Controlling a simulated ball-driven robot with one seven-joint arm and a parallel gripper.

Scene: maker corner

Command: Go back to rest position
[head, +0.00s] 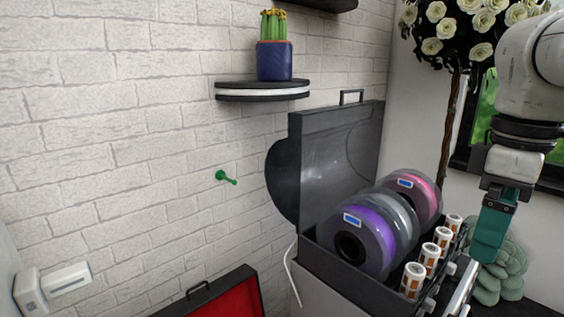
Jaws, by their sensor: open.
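My gripper (489,246) hangs at the right side of the head view with its teal fingers pointing down. I see it from the side, so the gap between the fingers hardly shows. Nothing shows held in it. The distance between gripper and plant cannot be told.
The box holds a purple spool (375,232), a grey one and a pink one (424,195), with several white-capped canisters (413,280) along its front. A wall shelf (262,91) bears a potted cactus (274,55). A red-lined case (225,300) stands open at the bottom.

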